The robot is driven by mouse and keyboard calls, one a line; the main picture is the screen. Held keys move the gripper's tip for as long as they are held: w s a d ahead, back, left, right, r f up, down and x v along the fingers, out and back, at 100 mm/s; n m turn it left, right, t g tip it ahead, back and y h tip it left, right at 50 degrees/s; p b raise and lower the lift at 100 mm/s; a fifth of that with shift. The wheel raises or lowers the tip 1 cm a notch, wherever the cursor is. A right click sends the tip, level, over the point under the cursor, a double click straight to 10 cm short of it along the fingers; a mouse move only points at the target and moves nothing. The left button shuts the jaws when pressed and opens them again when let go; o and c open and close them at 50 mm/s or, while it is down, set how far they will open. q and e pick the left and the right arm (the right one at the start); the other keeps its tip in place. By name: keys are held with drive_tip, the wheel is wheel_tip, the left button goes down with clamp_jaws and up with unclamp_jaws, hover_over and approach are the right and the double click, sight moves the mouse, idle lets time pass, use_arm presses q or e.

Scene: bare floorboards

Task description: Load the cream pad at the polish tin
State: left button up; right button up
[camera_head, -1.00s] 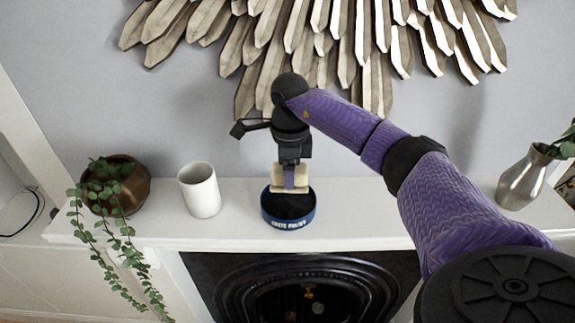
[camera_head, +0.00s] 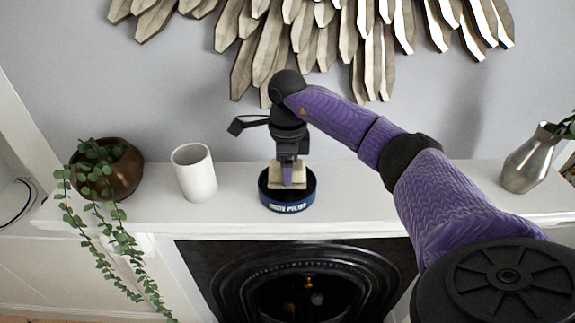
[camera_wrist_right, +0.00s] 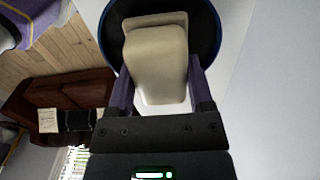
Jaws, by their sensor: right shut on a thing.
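The polish tin (camera_head: 290,205) is a round, open blue tin with pale lettering and a dark inside. It stands on the white mantel shelf. My right gripper (camera_head: 287,180) points down over it, shut on the cream pad (camera_head: 299,182). The pad's lower end is at the tin's opening; whether it touches the dark contents is hard to tell. In the right wrist view the cream pad (camera_wrist_right: 155,65) sits between the purple fingers, with the tin's dark round inside (camera_wrist_right: 204,35) behind it. My left gripper is not in view.
A white mug (camera_head: 195,174) stands left of the tin, and a brown pot with a trailing plant (camera_head: 122,178) is further left. A silver vase (camera_head: 528,162) stands at the right. The mantel shelf (camera_head: 355,200) is clear right of the tin. A wooden wall decoration (camera_head: 300,40) hangs above.

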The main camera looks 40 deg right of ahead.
drive_tip(key=shift+f+b, duration=0.3)
drive_tip(key=shift+f, duration=0.25)
idle(1.0)
wheel_tip(320, 180, up, 7)
drive_tip(key=p, duration=0.6)
drive_tip(key=shift+r, duration=0.2)
drive_tip(key=shift+f, duration=0.15)
